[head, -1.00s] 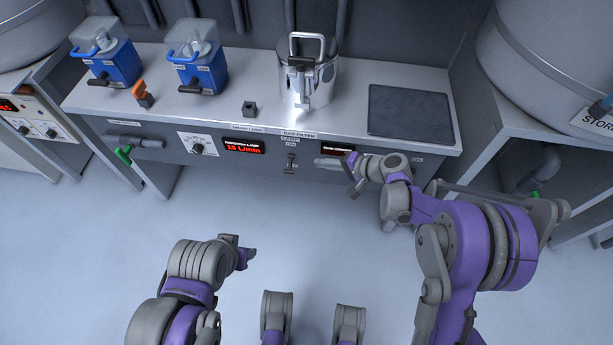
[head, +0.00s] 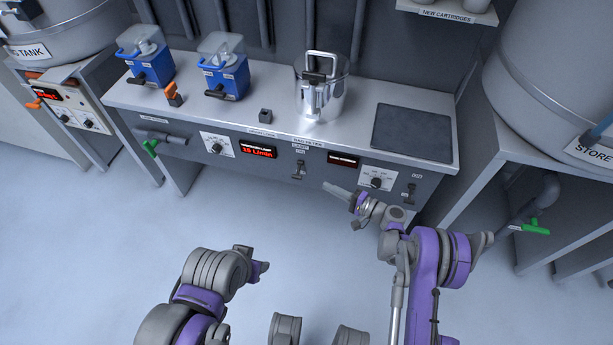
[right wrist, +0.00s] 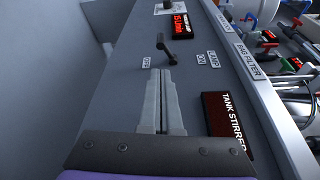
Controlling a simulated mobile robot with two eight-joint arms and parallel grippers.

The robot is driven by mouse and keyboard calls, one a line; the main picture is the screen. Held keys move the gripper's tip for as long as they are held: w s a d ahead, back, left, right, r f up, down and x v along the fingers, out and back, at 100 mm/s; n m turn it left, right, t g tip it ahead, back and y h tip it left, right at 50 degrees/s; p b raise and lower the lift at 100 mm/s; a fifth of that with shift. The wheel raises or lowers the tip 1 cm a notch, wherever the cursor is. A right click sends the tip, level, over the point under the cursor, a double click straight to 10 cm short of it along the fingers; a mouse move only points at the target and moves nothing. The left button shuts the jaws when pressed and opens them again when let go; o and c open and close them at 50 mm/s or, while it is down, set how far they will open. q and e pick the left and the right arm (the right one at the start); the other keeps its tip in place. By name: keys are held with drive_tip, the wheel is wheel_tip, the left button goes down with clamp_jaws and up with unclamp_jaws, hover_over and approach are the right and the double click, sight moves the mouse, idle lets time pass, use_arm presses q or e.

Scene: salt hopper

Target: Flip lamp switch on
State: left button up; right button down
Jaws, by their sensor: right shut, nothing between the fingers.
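The lamp switch (head: 299,168) is a small dark lever on the grey front panel of the bench. In the right wrist view its lever (right wrist: 167,50) stands just beyond my fingertips, between the OFF and ON labels, and its tip appears to lean toward the OFF side. My right gripper (head: 326,186) is shut and empty, to the right of and slightly below the switch; its fingers (right wrist: 160,73) point toward the lever with a small apparent gap. My left gripper (head: 262,270) is low in front of the bench, away from the panel; its jaws cannot be made out.
A red flow display (head: 257,151) and a dial (head: 217,146) sit left of the switch. The tank stirrer display (head: 343,160), another dial (head: 376,183) and another lever (head: 408,195) sit right. A metal pot (head: 322,95) stands on the bench above. The floor in front is clear.

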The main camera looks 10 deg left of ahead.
sight(297, 177)
drive_tip(key=x, duration=1)
drive_tip(key=shift+b, duration=0.35)
